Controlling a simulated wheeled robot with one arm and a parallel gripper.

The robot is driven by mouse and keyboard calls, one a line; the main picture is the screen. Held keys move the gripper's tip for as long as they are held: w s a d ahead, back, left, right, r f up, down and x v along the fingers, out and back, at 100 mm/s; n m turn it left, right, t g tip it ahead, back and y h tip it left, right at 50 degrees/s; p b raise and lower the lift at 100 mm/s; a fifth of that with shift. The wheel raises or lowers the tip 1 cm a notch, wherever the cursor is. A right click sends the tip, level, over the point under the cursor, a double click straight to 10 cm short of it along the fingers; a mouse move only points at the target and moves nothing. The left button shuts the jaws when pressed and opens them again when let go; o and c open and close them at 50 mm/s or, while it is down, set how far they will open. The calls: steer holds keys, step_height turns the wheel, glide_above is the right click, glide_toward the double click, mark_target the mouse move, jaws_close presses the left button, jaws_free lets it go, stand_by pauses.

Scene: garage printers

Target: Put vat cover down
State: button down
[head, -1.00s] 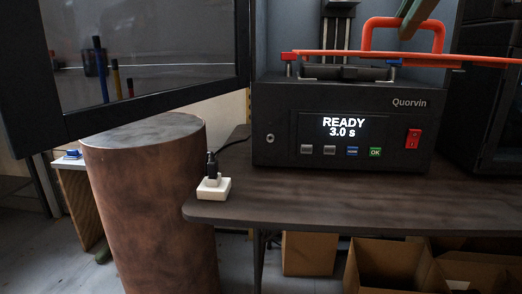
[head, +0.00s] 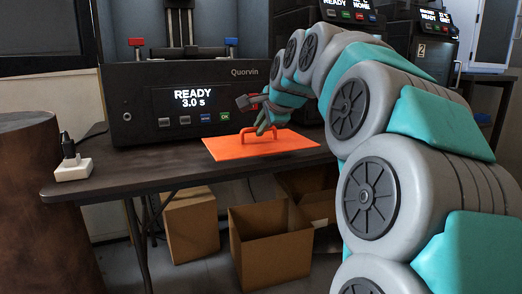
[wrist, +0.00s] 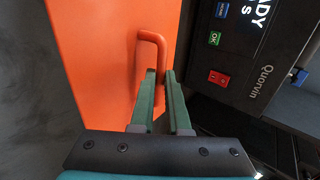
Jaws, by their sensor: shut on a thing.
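The orange vat cover (head: 290,145) is a flat plate with a loop handle. In the head view it lies at the table's front edge, before the Quorvin printer, level and at or very near the tabletop; I cannot tell if it touches. My gripper (head: 263,128) is shut on the cover's handle. In the wrist view the green fingers of my gripper (wrist: 160,85) close around the handle, and the orange cover (wrist: 100,65) fills the upper left. The printer (head: 150,105) shows READY 3.0 s, and its vat area is uncovered.
The dark table (head: 130,177) has a white socket box (head: 73,171) with a black plug at its left corner. Open cardboard boxes (head: 270,255) stand on the floor below. A brown cylinder (head: 30,200) stands at the left. More printers (head: 410,55) stand at the back right.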

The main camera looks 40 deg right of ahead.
steer(key=w+d, duration=0.3)
steer(key=d, duration=0.1)
steer(key=w+d+f, duration=0.1)
steer(key=w+d, duration=0.6)
steer(key=w, duration=0.1)
steer(key=shift+d+f, duration=0.35)
steer(key=shift+d, duration=0.05)
steer(key=shift+f+b, duration=0.35)
steer(key=shift+f, duration=1.4)
steer(key=shift+f, duration=0.15)
steer(key=c, duration=0.9)
jaws_free()
steer(key=shift+r, duration=0.2)
